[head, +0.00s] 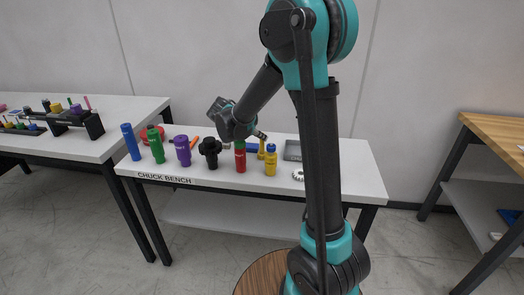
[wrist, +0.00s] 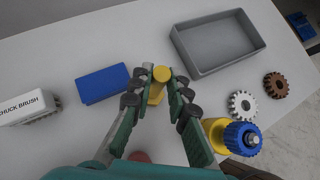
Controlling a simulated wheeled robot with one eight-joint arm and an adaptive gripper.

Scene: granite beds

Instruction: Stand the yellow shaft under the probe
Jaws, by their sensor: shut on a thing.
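The yellow shaft (wrist: 160,76) is between the fingertips of my gripper (wrist: 155,84) in the wrist view, its round end towards the camera. In the head view the yellow shaft (head: 261,147) shows as a small upright piece below the fingers of my gripper (head: 260,136). My gripper is shut on it, above the white bench labelled CHUCK BENCH (head: 215,182). I cannot tell whether its lower end touches the bench top. I cannot make out the probe in either view.
A yellow piece with a blue knob (wrist: 232,137) stands close to the right finger. A blue block (wrist: 103,84) lies left, a grey tray (wrist: 218,42) behind. Gears (wrist: 242,106) lie right.

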